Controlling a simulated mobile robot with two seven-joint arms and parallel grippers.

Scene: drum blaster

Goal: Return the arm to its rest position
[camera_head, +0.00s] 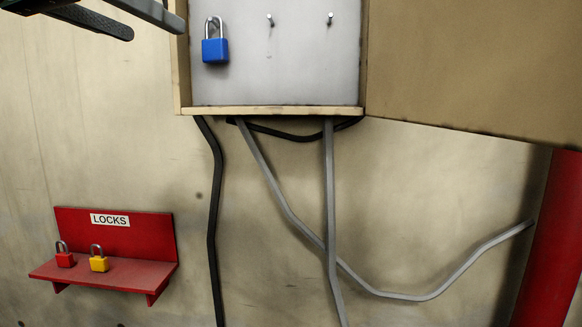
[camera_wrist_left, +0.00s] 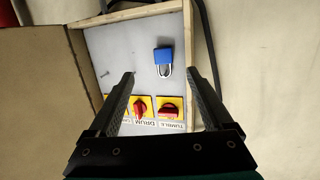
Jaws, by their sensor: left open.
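My left gripper (camera_head: 128,20) is at the top left of the head view, to the left of the open wall box (camera_head: 270,111). In the left wrist view its two fingers (camera_wrist_left: 160,85) are spread apart with nothing held between them. A blue padlock (camera_head: 215,50) hangs in the box at its left side; it also shows in the left wrist view (camera_wrist_left: 163,57), beyond the fingers and apart from them. My right gripper is not in view.
Two bare pegs (camera_head: 270,20) are in the box, and its door (camera_head: 470,70) stands open to the right. A red LOCKS shelf (camera_head: 115,280) holds a red padlock (camera_head: 65,260) and a yellow padlock (camera_head: 99,263). Red switches (camera_wrist_left: 167,110) show in the left wrist view.

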